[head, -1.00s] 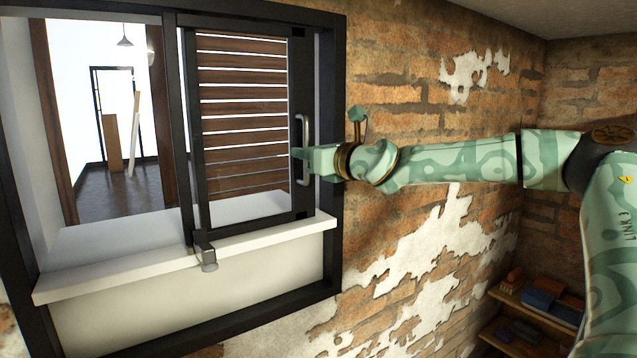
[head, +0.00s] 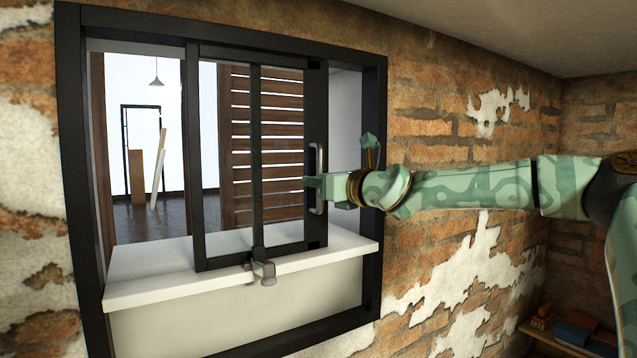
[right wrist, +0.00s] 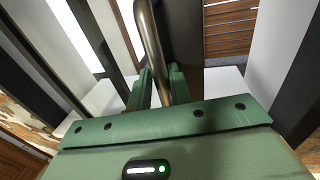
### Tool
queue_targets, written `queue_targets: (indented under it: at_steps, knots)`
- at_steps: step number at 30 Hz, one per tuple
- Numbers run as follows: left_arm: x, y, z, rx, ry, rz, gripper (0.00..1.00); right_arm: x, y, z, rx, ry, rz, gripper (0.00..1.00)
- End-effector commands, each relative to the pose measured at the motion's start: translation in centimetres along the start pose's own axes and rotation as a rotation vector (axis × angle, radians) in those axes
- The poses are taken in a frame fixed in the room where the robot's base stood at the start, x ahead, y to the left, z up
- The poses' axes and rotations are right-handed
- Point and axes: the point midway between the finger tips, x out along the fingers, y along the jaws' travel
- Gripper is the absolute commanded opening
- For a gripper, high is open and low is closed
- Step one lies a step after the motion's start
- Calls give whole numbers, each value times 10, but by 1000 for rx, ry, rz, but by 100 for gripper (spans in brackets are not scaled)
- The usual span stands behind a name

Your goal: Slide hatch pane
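The hatch pane (head: 201,165) is a dark-framed glass pane in a dark window frame (head: 374,180) in the brick wall. It stands partly slid to the left, with a gap between its right stile and the frame's right side. Its upright metal handle (head: 319,160) is on the right stile; the bar also shows in the right wrist view (right wrist: 148,35). My right gripper (head: 314,187) is at the lower half of the handle. Its green fingers (right wrist: 160,88) are on both sides of the bar and look closed on it. My left gripper is not in view.
A white sill (head: 150,287) runs under the pane, with a small grey catch (head: 265,270) at its front edge by a dark upright bar (head: 257,150). Wooden slats (head: 280,130) stand behind the glass. A low shelf (head: 555,340) with small boxes is at the lower right.

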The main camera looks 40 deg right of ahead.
Motion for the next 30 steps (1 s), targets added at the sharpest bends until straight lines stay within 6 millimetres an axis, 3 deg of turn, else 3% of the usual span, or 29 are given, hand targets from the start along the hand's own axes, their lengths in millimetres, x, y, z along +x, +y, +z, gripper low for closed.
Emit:
queue_targets:
  at_steps: [14,20,30]
  knots:
    - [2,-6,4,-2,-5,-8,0,-7,1,2,-2,-4,2,19]
    - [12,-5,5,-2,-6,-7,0,-38,1,1,-2,-7,3,19]
    - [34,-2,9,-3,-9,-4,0,-107,0,-1,-2,-6,1,19]
